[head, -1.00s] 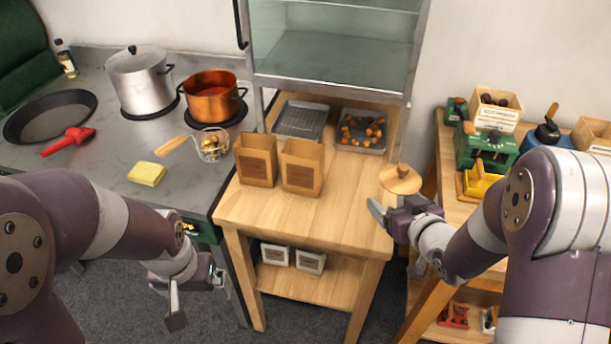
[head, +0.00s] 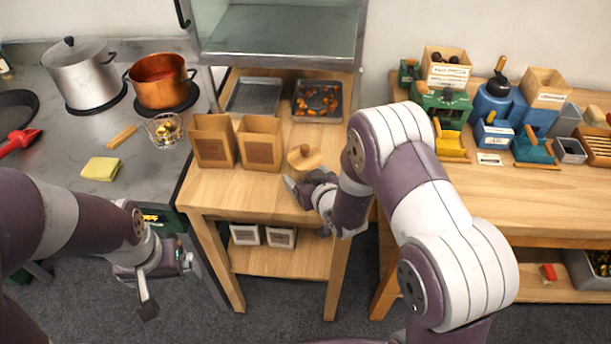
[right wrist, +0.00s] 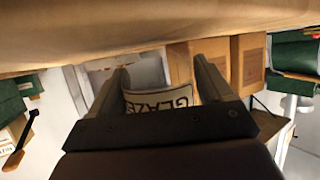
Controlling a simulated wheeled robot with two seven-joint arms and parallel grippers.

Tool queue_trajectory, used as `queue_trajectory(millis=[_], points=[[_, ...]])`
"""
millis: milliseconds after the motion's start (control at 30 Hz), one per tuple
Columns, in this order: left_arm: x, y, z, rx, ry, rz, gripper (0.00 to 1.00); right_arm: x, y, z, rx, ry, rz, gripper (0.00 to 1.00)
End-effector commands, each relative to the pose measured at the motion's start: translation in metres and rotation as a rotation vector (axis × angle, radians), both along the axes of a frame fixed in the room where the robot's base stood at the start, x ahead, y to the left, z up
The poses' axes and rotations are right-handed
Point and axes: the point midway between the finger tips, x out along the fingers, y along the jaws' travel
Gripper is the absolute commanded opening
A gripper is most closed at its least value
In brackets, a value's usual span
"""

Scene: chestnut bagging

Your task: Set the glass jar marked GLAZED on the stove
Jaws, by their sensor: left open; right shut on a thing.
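My right gripper (head: 303,184) is at the right part of the small wooden table (head: 225,196). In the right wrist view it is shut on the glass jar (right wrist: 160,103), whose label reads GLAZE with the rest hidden. In the head view the jar's round wooden lid (head: 304,158) shows just beyond the fingers; its body is mostly hidden. I cannot tell whether the jar touches the table. The stove (head: 140,185) is the grey counter at left. My left gripper (head: 165,288) is open and empty, low in front of the stove.
Two brown bags (head: 260,145) stand between stove and jar. The stove's front strip looks clear.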

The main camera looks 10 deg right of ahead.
Motion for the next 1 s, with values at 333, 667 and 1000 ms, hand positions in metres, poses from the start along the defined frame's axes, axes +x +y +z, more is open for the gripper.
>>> queue_trajectory(millis=[333, 667, 1000], points=[[0.0, 0.0, -0.004, 0.0, 0.0, 0.0, 1.0, 0.001, 0.0, -0.005, 0.001, -0.004, -0.001, 0.0], [0.0, 0.0, -0.003, 0.0, 0.0, 0.0, 1.0, 0.0, 0.0, -0.004, 0.0, -0.002, 0.0, 1.0], [0.0, 0.0, -0.003, 0.0, 0.0, 0.0, 1.0, -0.042, -0.011, 0.017, 0.001, -0.003, -0.001, 1.0]])
